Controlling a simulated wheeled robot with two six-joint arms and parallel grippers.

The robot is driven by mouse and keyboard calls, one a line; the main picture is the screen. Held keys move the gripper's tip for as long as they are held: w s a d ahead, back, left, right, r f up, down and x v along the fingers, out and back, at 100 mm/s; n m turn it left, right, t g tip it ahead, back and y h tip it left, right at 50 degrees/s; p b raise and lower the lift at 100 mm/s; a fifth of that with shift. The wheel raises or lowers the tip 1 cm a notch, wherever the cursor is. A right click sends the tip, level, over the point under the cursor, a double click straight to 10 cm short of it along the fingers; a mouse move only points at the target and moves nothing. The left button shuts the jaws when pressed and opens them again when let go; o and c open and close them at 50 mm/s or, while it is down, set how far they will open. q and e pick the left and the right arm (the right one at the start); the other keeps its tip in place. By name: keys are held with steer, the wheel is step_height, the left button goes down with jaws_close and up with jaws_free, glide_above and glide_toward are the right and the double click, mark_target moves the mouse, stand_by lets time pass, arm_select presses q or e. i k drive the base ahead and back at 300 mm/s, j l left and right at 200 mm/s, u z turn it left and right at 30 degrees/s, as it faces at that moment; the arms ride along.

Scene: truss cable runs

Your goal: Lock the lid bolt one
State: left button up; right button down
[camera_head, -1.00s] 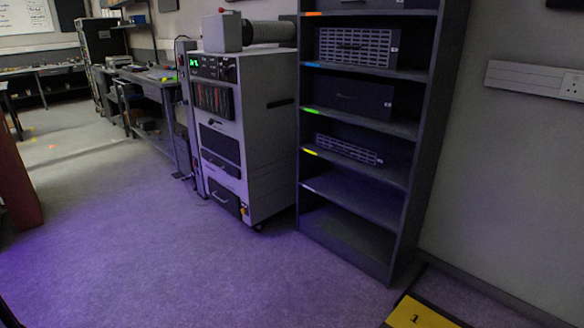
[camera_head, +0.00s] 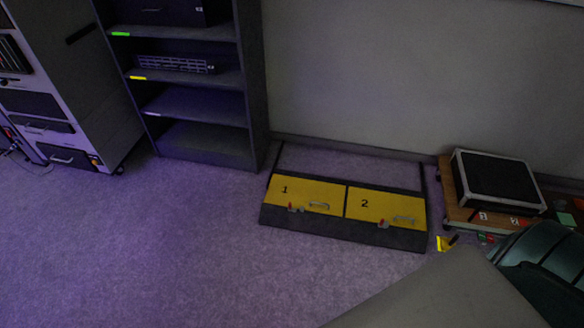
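A low dark floor box (camera_head: 340,234) lies against the wall, with two yellow lids on its top. Lid 1 (camera_head: 304,188) is the left one and lid 2 (camera_head: 372,201) the right one. Both look closed. Lid 1 has a small red-tipped bolt (camera_head: 294,207) at its front edge and a silver handle (camera_head: 319,205) beside it. Lid 2 has a similar bolt (camera_head: 383,224) and handle (camera_head: 404,219). The bolts are too small to tell locked from unlocked. Neither gripper is in view; a large grey and dark part at lower right looks like my arm.
A dark shelf rack (camera_head: 207,141) stands left of the box, with a grey cabinet (camera_head: 62,85) further left. At right, a wooden board (camera_head: 455,205) carries a dark framed case (camera_head: 497,182). The carpet (camera_head: 170,240) before the box is clear.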

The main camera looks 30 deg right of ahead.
mark_target(327, 199)
steer(key=l+z, duration=0.1)
steer(key=z, duration=0.7)
steer(key=k, duration=0.05)
